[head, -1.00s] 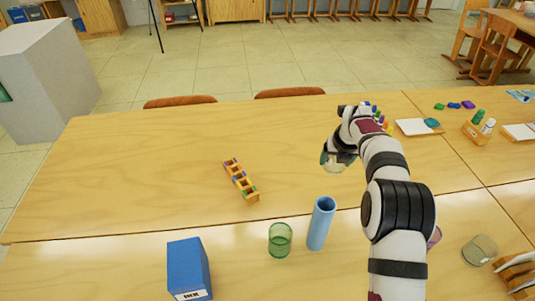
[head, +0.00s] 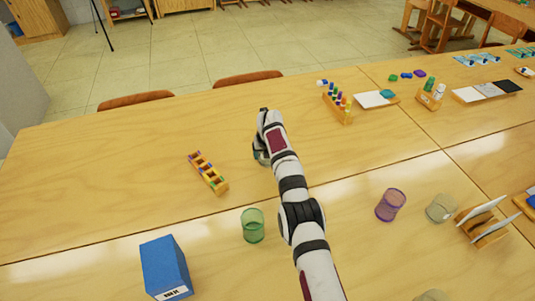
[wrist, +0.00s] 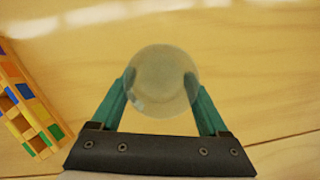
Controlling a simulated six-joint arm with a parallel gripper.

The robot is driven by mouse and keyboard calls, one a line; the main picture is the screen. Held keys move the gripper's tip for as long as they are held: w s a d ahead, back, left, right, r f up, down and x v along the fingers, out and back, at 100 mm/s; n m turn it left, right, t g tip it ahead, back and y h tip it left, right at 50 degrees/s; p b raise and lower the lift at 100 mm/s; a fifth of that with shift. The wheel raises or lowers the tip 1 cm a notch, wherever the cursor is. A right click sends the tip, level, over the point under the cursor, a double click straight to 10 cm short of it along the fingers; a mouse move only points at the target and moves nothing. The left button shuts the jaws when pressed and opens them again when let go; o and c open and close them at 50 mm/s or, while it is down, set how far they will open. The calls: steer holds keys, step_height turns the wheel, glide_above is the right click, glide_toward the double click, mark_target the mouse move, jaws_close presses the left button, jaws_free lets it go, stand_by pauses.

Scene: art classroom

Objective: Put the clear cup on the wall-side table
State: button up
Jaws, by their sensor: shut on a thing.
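My gripper (wrist: 162,84) is shut on a clear cup (wrist: 163,72), which shows as a pale round rim between the two teal fingers in the wrist view. In the head view my gripper (head: 261,156) is over the wooden table (head: 90,165), left of centre, and my arm hides most of the cup. I cannot tell whether the cup touches the tabletop. Which table is the wall-side one is not clear from these frames.
A colourful wooden rack (head: 208,173) stands left of my gripper and shows in the wrist view (wrist: 25,105). A green cup (head: 253,226) and blue box (head: 165,267) are nearer. A purple cup (head: 390,205) and another clear cup (head: 441,208) stand right. Bare tabletop surrounds my gripper.

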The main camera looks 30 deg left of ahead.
steer(key=o, duration=1.4)
steer(key=shift+c, duration=0.2)
